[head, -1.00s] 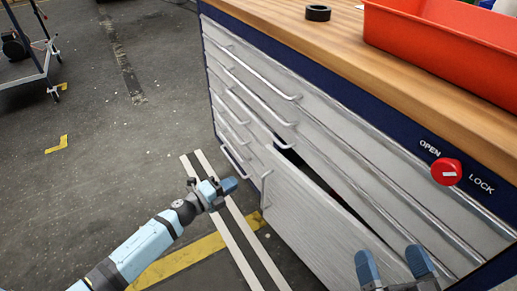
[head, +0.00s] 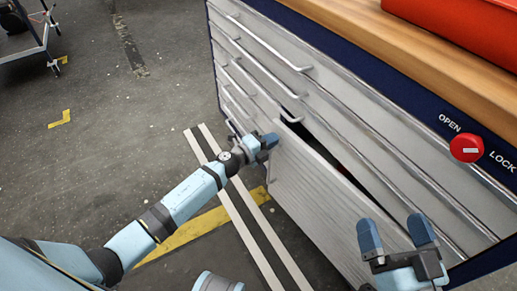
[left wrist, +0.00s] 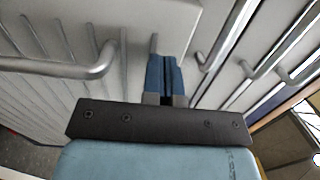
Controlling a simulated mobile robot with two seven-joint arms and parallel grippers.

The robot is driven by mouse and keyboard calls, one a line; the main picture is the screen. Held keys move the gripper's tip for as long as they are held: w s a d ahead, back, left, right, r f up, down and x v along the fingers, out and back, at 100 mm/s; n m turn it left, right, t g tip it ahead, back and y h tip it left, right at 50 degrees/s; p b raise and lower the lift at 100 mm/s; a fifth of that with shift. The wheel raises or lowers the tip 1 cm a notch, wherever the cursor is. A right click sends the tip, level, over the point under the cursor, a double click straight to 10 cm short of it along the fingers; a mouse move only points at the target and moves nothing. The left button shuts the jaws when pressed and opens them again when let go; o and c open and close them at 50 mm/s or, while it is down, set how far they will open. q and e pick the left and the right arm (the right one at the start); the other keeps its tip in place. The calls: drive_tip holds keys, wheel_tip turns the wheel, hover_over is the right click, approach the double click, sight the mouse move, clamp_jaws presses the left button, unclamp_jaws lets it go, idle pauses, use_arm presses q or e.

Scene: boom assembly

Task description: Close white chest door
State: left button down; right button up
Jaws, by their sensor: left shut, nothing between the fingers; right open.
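The white chest door (head: 315,195) is the ribbed white panel low on the cabinet in the head view. It stands ajar, with a dark gap (head: 345,172) along its top edge. My left gripper (head: 268,141) is shut and empty at the door's left end, over the place of its handle. In the left wrist view the shut left fingers (left wrist: 166,75) point at the white panels, with a curved metal handle (left wrist: 95,65) to their left. Whether they touch the door I cannot tell. My right gripper (head: 397,236) is open and empty in front of the door's right part.
Several white drawers with bar handles (head: 270,45) fill the cabinet beside and above the door. A red OPEN/LOCK knob (head: 466,148) is on the blue frame. A red bin (head: 460,25) stands on the wooden top (head: 400,30).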

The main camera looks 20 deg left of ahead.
use_arm(q)
drive_tip(key=shift+w+d, duration=0.35)
drive_tip(key=shift+w, duration=0.3)
use_arm(e)
drive_tip(key=shift+f+g, duration=0.3)
